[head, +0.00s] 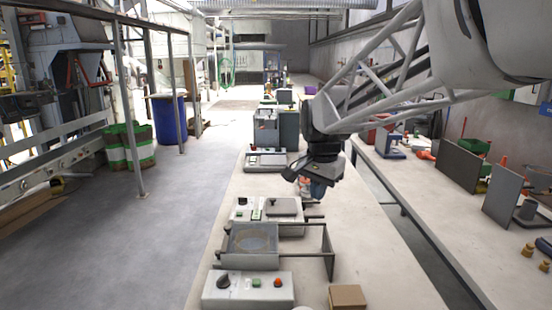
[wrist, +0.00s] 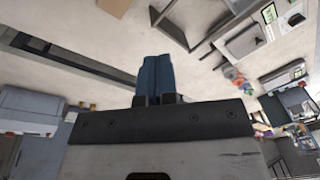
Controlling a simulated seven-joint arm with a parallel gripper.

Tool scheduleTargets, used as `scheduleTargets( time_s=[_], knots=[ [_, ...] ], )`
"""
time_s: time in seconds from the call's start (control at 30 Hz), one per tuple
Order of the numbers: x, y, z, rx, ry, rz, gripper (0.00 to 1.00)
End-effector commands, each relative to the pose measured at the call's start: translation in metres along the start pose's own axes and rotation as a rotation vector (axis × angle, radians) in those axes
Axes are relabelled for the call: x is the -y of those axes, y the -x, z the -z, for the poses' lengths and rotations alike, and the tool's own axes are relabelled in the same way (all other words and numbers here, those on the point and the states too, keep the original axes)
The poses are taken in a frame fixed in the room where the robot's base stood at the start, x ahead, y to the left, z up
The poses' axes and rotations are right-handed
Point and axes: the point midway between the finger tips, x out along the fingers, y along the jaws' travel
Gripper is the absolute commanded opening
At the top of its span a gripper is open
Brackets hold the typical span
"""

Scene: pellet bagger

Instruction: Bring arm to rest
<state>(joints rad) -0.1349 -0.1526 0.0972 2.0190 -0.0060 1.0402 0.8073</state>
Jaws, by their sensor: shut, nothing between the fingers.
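My gripper (head: 317,190) hangs over the long pale workbench (head: 385,270), beside a grey machine with a knob. In the wrist view its two blue fingers (wrist: 154,75) are pressed together with nothing between them. My white and grey arm reaches in from the upper right of the head view. The height of the fingertips above the bench is hard to tell.
A control box (head: 248,289) with a knob and buttons, a framed machine (head: 252,243) and a cardboard-brown block (head: 347,297) are on the near bench. A second bench (head: 440,210) at right holds panels and small parts. A blue barrel (head: 169,119) stands at left. The aisle floor is clear.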

Motion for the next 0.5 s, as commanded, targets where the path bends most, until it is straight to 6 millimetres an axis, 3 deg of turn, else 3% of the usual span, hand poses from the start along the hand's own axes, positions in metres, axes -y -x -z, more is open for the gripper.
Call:
scheduleTargets(
  time_s=[0.5],
  knots=[
    [-0.120,0.000,-0.075,-0.040,0.274,0.016,0.00]
  ],
)
